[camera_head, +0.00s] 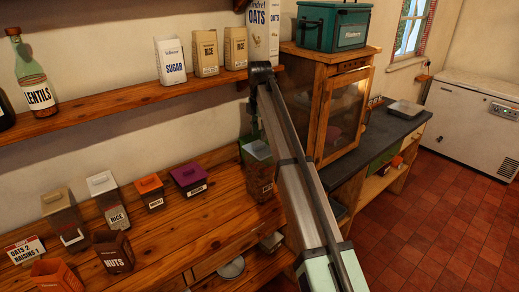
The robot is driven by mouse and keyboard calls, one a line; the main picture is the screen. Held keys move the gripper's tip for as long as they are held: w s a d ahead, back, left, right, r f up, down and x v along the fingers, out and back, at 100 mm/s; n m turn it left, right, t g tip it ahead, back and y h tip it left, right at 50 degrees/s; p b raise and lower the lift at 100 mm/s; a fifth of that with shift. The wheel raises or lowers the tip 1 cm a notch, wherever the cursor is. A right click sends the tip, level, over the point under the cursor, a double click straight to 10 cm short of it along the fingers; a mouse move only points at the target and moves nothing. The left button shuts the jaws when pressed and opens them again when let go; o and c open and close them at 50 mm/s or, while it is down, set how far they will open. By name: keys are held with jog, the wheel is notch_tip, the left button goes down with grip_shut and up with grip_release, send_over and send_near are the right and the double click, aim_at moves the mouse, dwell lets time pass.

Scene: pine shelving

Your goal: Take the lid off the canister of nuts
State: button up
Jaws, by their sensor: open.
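The canister of nuts (115,256) is a brown square container labelled NUTS, upright near the front left of the wooden counter. Its top looks dark and shows no knob like those on nearby lids; I cannot tell for sure whether a lid is on it. My arm rises from the bottom of the picture to a dark joint above the counter's right end. My gripper (251,138) seems to be the dark shape below that joint, well to the right of the canister of nuts. It is open, partly hidden by my arm, and not touching that canister.
Lidded canisters stand close by: rice (114,206), a small orange one (152,196) and a purple-lidded one (189,181). An orange container (55,276) is just left. Another canister (257,172) stands beside my arm. A shelf (130,100) overhangs the counter. The middle counter is clear.

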aim_at(260, 144)
jog(key=shift+w+f+p, duration=0.2)
jog(key=shift+f+p, duration=1.1)
jog(key=shift+f, duration=1.2)
grip_shut()
